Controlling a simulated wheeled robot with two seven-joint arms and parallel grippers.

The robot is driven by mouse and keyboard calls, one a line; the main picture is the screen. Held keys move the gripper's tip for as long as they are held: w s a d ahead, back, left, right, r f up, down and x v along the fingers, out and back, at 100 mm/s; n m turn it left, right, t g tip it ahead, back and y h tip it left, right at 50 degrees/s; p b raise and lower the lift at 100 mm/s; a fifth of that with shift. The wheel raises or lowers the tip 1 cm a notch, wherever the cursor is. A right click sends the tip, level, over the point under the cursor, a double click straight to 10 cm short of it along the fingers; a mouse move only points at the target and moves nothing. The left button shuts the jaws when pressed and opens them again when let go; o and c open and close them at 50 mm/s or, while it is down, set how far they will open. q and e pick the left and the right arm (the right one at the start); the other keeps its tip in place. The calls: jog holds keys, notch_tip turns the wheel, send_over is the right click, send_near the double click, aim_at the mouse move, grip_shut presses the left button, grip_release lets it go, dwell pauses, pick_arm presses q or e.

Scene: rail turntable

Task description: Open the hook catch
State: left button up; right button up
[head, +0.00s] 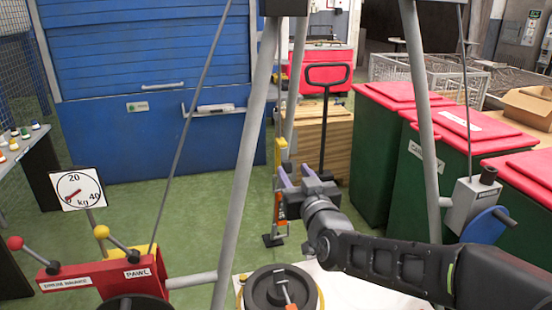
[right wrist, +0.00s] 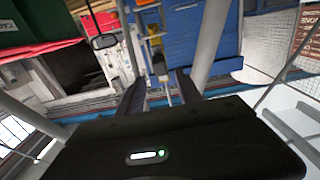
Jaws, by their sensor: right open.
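My right gripper (head: 294,174) is open, its two purple-grey fingers apart in the middle of the head view. Beside it stands an upright yellow and orange post (head: 282,154), partly hidden by the fingers. In the right wrist view my open fingers (right wrist: 158,92) point toward a grey piece with a pale rod (right wrist: 160,66); contact cannot be told. A small lever with an orange end (head: 286,288) lies on a dark round disc (head: 262,292) at the bottom of the head view. I cannot tell for sure which part is the hook catch. My left gripper is not in view.
Grey slanted legs (head: 245,150) flank the gripper. A red box with ball-ended levers (head: 100,274) and a kg dial (head: 76,188) stand left. Green bins with red lids (head: 400,180) stand behind. Green floor is open at left.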

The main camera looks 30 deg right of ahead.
aim_at(285, 160)
jog(key=shift+w+a+f, duration=0.1)
jog(key=shift+w+a, duration=0.05)
jog(key=shift+p+x, duration=0.55)
jog(key=shift+x, duration=3.35)
jog(key=shift+c, duration=0.3)
grip_shut()
